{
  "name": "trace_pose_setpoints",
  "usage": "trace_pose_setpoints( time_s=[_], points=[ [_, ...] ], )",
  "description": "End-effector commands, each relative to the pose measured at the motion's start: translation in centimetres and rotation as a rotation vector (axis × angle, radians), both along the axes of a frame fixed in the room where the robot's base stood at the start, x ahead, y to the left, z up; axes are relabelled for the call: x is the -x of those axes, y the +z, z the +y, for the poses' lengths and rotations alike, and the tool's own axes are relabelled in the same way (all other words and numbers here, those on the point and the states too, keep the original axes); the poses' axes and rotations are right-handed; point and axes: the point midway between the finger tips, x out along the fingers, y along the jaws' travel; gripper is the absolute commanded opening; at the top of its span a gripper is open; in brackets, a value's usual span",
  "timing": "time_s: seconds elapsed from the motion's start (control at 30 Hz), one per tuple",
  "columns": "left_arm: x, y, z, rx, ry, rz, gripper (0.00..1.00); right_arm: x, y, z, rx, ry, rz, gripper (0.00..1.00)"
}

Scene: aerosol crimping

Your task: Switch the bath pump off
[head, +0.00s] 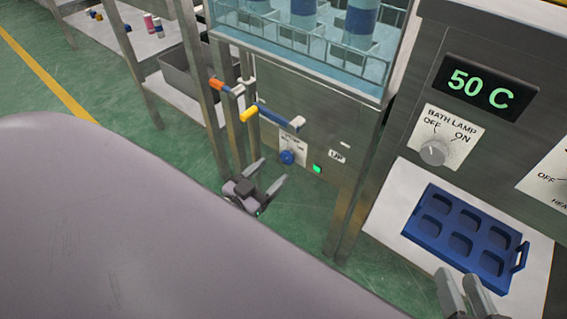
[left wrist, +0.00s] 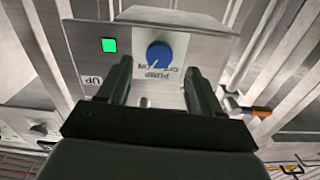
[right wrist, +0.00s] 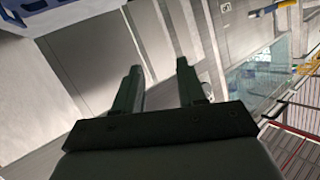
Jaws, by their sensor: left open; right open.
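The bath pump knob (head: 287,157) is a blue dial on a white plate, low on the steel panel under the bath. In the left wrist view the knob (left wrist: 159,54) appears upside down, between and beyond my fingertips. Its white pointer line seems to lean towards the ON side. A green lamp (head: 317,169) beside it is lit. My left gripper (head: 267,175) is open and empty, in front of the knob and apart from it. My right gripper (head: 457,277) is open and empty, below the blue tray.
Valve levers with orange and yellow ends (head: 250,114) stick out above the knob. The glass bath (head: 300,60) holds cans. The bath lamp knob (head: 433,152) and a 50 C display (head: 487,87) are at right. A blue tray (head: 420,232) lies on a white surface. Steel posts flank the panel.

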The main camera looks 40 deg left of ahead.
Motion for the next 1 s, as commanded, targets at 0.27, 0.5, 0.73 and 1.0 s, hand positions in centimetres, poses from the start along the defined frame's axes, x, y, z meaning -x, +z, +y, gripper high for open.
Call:
trace_pose_setpoints(
  time_s=[0.27, 0.5, 0.73, 1.0],
  points=[
    [-4.1, -0.1, -0.4, -0.001, -0.001, -0.002, 0.65, 0.3, -0.2, -0.9, 0.052, -0.017, -0.068, 0.40],
    [-5.6, 0.0, -0.5, 0.001, -0.001, 0.001, 0.65, 0.4, 0.0, -1.2, 0.076, -0.024, -0.097, 0.40],
    [-5.7, 0.0, -0.5, 0.000, 0.000, 0.001, 0.65, 0.4, 0.1, -1.3, 0.077, -0.024, -0.099, 0.40],
    [-5.7, 0.0, -0.5, 0.000, 0.000, 0.001, 0.09, 0.4, 0.1, -1.3, 0.076, -0.024, -0.099, 0.40]
  ],
)
